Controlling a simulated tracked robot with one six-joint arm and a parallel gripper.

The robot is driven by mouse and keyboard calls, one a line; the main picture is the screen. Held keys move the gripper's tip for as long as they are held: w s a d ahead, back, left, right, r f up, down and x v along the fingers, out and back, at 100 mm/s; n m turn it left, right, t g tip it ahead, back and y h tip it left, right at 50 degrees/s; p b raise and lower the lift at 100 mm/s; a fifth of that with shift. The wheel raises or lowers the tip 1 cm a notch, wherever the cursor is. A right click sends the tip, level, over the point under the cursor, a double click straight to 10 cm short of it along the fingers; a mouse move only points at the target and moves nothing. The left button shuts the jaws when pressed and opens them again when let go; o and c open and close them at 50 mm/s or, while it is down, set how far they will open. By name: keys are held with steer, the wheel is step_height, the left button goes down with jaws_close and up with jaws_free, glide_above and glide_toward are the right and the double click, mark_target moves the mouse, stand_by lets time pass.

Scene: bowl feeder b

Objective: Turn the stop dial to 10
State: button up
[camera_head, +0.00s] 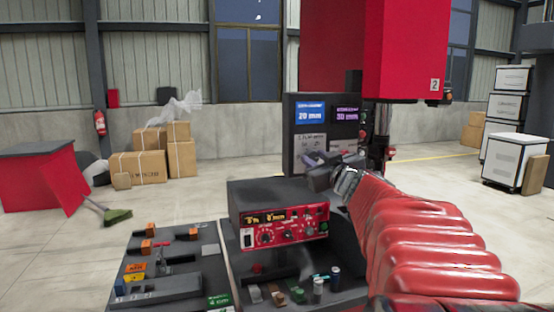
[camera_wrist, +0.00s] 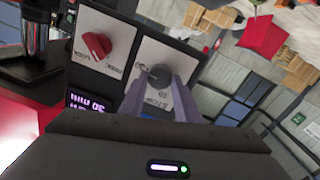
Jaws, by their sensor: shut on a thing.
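A dark panel (camera_head: 290,170) bears a blue screen (camera_head: 311,113) reading 20 mm and a purple screen (camera_head: 346,115) reading 30 mm. Their small labels are too blurred to read. In the wrist view, a dark round dial (camera_wrist: 160,73) sits on a pale plate, and a red dial (camera_wrist: 97,46) sits on the plate beside it. My gripper (camera_wrist: 158,84) is shut on the dark dial, one finger on each side. In the head view my gripper (camera_head: 322,174) is at the panel's lower part and hides the dials. The purple screen (camera_wrist: 87,103) also shows in the wrist view.
A red-faced control box (camera_head: 285,229) stands in front of the panel. A tray with small parts (camera_head: 170,280) lies at the lower left. A red machine column (camera_head: 405,50) rises behind right. Boxes (camera_head: 140,167) stand farther back.

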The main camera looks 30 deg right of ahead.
steer(key=shift+n, duration=0.3)
steer(key=n, duration=0.5)
steer(key=shift+a+f, duration=0.1)
steer(key=n, duration=0.6)
steer(key=n+y, duration=0.1)
steer(key=n, duration=0.5)
steer(key=f+n, duration=0.1)
steer(key=n, duration=0.6)
steer(key=shift+t, duration=0.4)
steer(key=shift+f, duration=0.1)
steer(key=o, duration=1)
steer(key=shift+r, duration=0.2)
